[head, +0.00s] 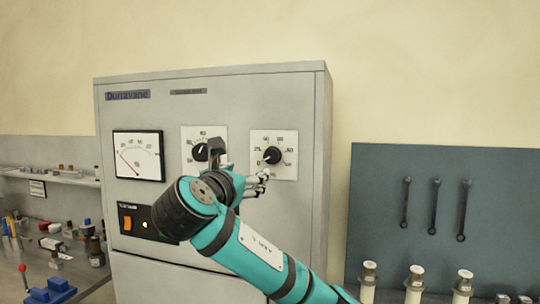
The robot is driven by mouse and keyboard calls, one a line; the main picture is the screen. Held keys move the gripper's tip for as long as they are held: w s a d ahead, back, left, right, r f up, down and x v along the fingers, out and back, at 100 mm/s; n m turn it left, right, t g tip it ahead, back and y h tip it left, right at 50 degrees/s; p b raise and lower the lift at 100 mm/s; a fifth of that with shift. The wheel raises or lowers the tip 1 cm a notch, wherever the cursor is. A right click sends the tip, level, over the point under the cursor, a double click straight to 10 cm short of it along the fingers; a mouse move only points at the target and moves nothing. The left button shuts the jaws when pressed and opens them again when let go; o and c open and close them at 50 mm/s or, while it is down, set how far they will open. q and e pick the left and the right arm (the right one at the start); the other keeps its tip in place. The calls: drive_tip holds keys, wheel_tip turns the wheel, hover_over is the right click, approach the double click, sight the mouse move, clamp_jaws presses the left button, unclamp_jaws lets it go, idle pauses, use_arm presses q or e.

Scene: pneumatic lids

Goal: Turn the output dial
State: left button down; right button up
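A grey cabinet (220,95) carries two black dials on white scale plates. The left dial (200,152) is partly hidden by my wrist. The right dial (272,155) shows in full, with its pointer turned to the lower left. The small lettering is too blurred to tell which one is the output dial. My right gripper (262,181) is just below and left of the right dial's knob, in front of its plate. It looks apart from the knob. Its fingers are small and seen from the side, so their opening is unclear. My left gripper is out of view.
A needle meter (138,155) and an orange switch (127,223) are on the cabinet's left. A cluttered bench (95,280) stands at left. At right, a dark tool panel (400,165) holds several wrenches, with white cylinders (414,285) in front.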

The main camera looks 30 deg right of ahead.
drive_tip(key=r, duration=0.1)
drive_tip(key=p, duration=0.9)
approach(270, 158)
drive_tip(key=x, duration=0.8)
drive_tip(key=shift+w+d+r, duration=0.1)
drive_tip(key=shift+w+d, duration=0.4)
drive_tip(key=shift+d, duration=0.15)
